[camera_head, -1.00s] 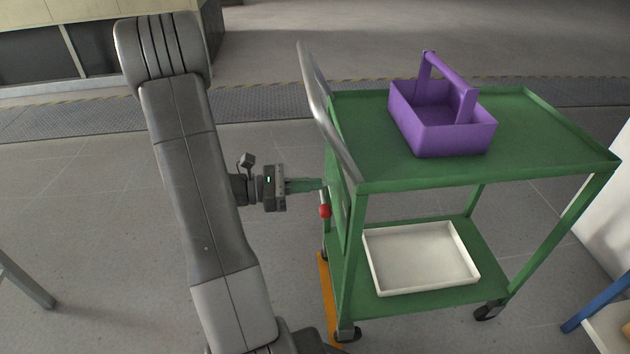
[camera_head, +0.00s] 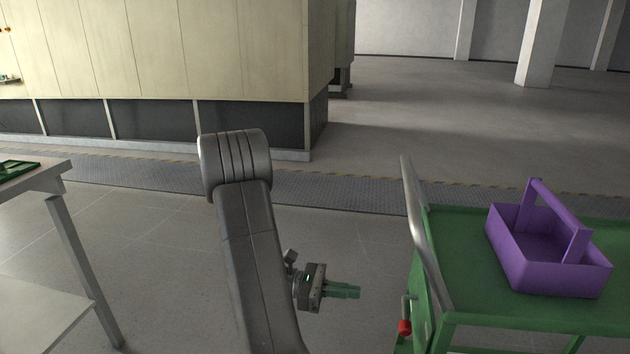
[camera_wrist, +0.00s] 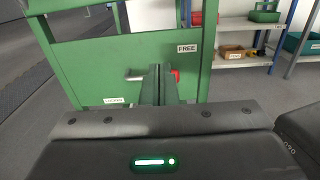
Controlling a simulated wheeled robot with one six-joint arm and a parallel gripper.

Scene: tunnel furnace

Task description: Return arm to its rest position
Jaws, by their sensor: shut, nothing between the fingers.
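My gripper (camera_head: 345,291) is shut and empty in the head view, with its green fingers together and pointing right. It is held in the air to the left of the green cart (camera_head: 480,317), apart from it. My arm rises beside it, folded upward with its joint at the top. In the wrist view the shut fingers (camera_wrist: 159,84) point at the cart's green end panel (camera_wrist: 100,75), in front of a red knob (camera_wrist: 175,76) and a metal lever. The panel carries labels, one reading "FREE" (camera_wrist: 187,48).
A purple carrier box (camera_head: 550,245) stands on the cart's top. A table (camera_head: 60,190) with a green tray is at the left edge. A large beige furnace housing (camera_head: 160,50) stands behind. Shelves (camera_wrist: 240,55) with bins show in the wrist view. Floor between table and cart is clear.

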